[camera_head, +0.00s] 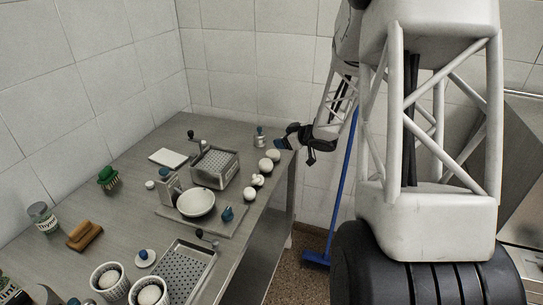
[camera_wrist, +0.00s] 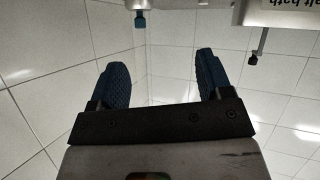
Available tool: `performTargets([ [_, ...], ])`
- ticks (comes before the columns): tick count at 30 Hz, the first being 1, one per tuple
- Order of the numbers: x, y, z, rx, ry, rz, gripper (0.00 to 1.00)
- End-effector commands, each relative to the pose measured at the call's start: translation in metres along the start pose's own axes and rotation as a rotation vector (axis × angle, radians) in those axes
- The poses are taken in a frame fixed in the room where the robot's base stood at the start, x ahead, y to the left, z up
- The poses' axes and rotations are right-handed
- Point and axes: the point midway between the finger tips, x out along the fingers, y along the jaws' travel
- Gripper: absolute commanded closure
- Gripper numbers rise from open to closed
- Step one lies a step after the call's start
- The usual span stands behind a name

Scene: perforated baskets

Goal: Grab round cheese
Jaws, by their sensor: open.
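Several round white pieces that look like cheese lie in a row along the table's right edge, one of them here (camera_head: 265,164). Two more pale round pieces sit in white ribbed cups at the front, one here (camera_head: 148,294). I cannot tell which of these is the round cheese. My gripper (camera_head: 291,136) is at the table's far right corner, just beyond the row and close to a small metal piece with a blue knob (camera_head: 260,138). In the wrist view, my gripper (camera_wrist: 163,78) has its two blue fingers wide apart with nothing between them.
Perforated metal baskets stand at the back (camera_head: 215,166) and front (camera_head: 182,272) of the table (camera_head: 130,205). A white bowl (camera_head: 196,203), green brush (camera_head: 108,177), wooden brush (camera_head: 84,235) and thyme jar (camera_head: 42,217) are also there. A blue-handled broom (camera_head: 343,190) stands right of the table.

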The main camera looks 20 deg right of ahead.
Motion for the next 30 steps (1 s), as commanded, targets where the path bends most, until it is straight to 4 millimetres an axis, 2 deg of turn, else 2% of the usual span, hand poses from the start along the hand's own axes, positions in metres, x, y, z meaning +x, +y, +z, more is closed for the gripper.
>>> performTargets([
  [1, 0.004, 0.003, 0.013, 0.01, 0.011, -0.032, 0.28],
  [6, 0.011, 0.007, 0.043, 0.032, 0.058, -0.146, 0.28],
  [12, 0.013, 0.008, 0.065, 0.054, 0.089, -0.23, 0.28],
  [25, 0.013, 0.007, 0.069, 0.059, 0.097, -0.249, 0.28],
  [30, 0.019, 0.006, 0.068, 0.058, 0.097, -0.25, 0.28],
])
